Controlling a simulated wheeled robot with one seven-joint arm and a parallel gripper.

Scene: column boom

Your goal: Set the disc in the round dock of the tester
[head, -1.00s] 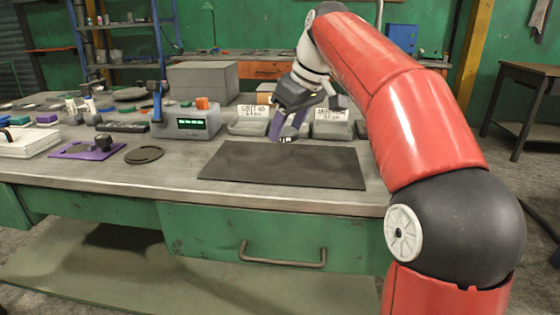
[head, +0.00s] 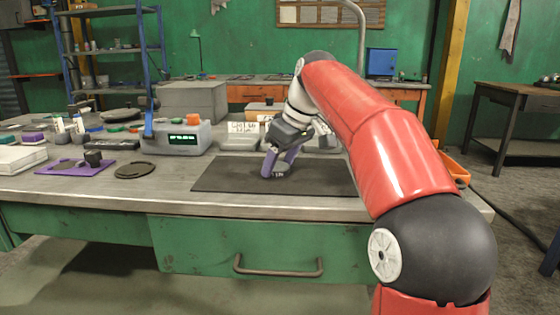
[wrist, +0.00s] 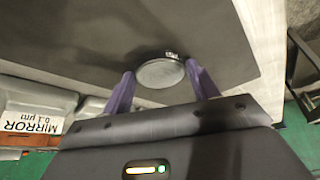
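The disc (wrist: 160,73) is a round silver-grey piece with small markings on its rim, seen between the fingertips in the wrist view. My gripper (wrist: 161,80) has purple fingers, one on each side of the disc, and appears shut on it. In the head view my gripper (head: 278,168) points down low over the dark mat (head: 225,178); whether the disc touches the mat is unclear. The tester (head: 176,138) is a grey box with a green display, left of the mat. A flat dark ring (head: 134,171) lies in front of it; I cannot tell whether this is the round dock.
Labelled grey trays (head: 240,142) stand behind the mat, one marked MIRROR (wrist: 35,118) in the wrist view. The bench front between ring and mat is clear.

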